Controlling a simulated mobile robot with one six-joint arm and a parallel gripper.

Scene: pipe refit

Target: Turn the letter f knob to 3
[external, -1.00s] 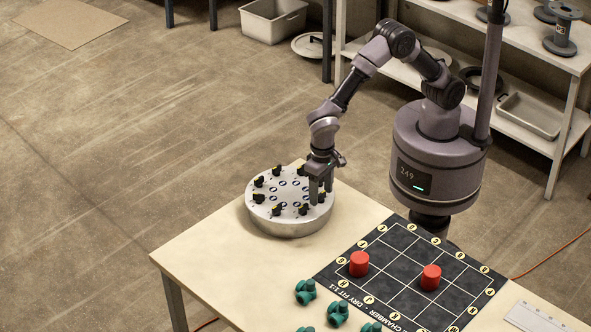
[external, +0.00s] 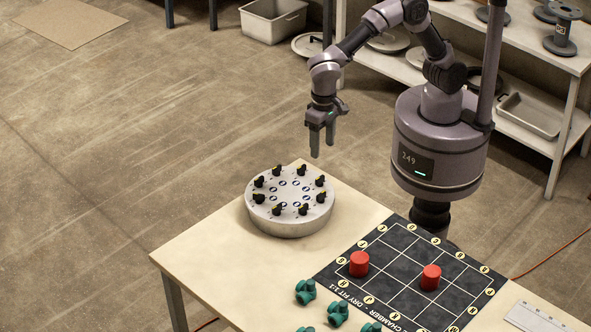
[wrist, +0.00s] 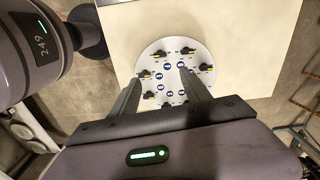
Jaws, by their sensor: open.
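A round, pale knob panel (external: 289,226) stands on the table with a ring of black knobs and a ring of blue round labels on its top. One of its black knobs (external: 320,181) is at the right edge; the letters and numbers are too small to read. My gripper (external: 322,150) is open and empty, well above the panel and a little to its right. In the wrist view, the panel (wrist: 150,65) shows beyond my two open fingers (wrist: 158,85), which hide part of the ring. I cannot tell which knob is f.
The wooden table (external: 200,262) also bears a dark gridded mat (external: 395,265) with two red cylinders (external: 359,263) on it. Green pipe fittings (external: 305,291) lie at the mat's left edge. A shelf (external: 560,50) stands behind. The space above the panel is clear.

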